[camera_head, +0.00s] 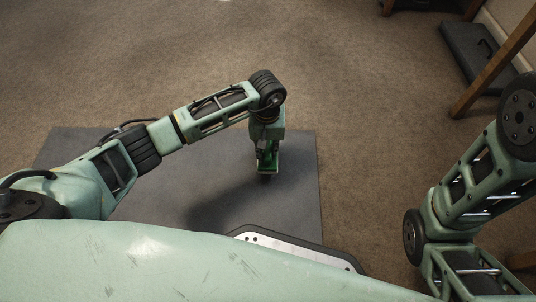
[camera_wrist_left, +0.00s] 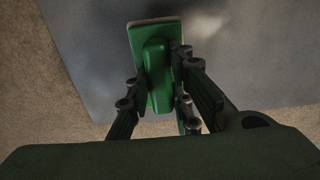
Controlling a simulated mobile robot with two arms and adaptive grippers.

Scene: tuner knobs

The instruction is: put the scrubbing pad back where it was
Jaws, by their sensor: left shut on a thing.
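The scrubbing pad (camera_wrist_left: 156,75) is green with a raised handle block and a pale edge. It shows in the left wrist view between the fingers of my left gripper (camera_wrist_left: 158,95), which is shut on it. In the head view my left gripper (camera_head: 267,165) points down near the right part of the grey mat, and a bit of the green pad (camera_head: 267,170) shows at its tips. I cannot tell whether the pad touches the mat or is held above it. My right gripper is not in view; only my right arm shows at the right.
The grey mat (camera_head: 290,205) lies on brown carpet (camera_head: 200,60). A dark flat case (camera_head: 478,55) and wooden legs (camera_head: 495,70) stand at the upper right. The carpet beyond the mat is clear.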

